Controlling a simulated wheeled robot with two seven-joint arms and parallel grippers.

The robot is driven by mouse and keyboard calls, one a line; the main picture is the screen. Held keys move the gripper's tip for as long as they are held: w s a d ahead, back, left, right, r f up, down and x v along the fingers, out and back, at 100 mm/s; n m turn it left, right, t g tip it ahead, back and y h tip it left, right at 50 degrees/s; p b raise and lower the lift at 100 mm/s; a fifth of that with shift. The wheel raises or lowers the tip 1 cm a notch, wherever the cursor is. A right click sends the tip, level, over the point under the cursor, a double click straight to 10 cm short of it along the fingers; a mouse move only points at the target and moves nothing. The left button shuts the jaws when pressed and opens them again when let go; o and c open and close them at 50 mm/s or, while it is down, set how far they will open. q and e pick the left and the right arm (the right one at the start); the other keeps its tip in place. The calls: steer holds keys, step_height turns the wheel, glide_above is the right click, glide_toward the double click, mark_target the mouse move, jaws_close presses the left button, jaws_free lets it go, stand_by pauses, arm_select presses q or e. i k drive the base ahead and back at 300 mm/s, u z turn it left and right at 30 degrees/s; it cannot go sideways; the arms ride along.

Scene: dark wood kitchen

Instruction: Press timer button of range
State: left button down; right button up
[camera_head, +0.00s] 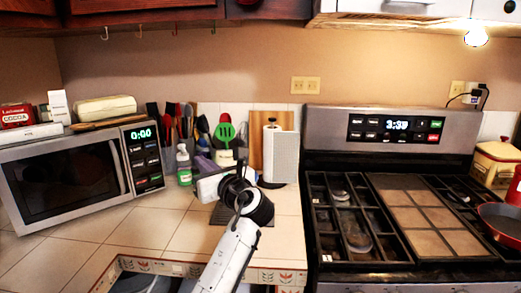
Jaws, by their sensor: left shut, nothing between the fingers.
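The range (462,150) stands at the right with a steel back panel. Its black control panel (395,128) shows a lit clock and small buttons on both sides, including a green one and a red one. The button labels are too small to read, so I cannot tell which is the timer button. My left arm rises from the bottom middle, and my left gripper (208,187) is over the counter, left of the range and well apart from its panel. It is shut and empty; its fingertips are hard to make out. My right gripper is not in view.
A microwave (75,175) stands at the left. Utensils, a green soap bottle (184,165) and a paper towel roll (285,157) stand behind my left gripper. A red pan (502,222) is on the range's right side. Cabinets hang above; the space before the control panel is clear.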

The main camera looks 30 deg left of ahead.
mark_target(370, 122)
steer(key=u, duration=0.55)
steer(key=k, duration=1.3)
steer(key=u, duration=0.6)
steer(key=i, duration=0.5)
steer(key=z, duration=0.5)
steer(key=i, duration=1.65)
steer(key=z, duration=1.65)
steer(key=i, duration=0.45)
steer(key=z, duration=0.35)
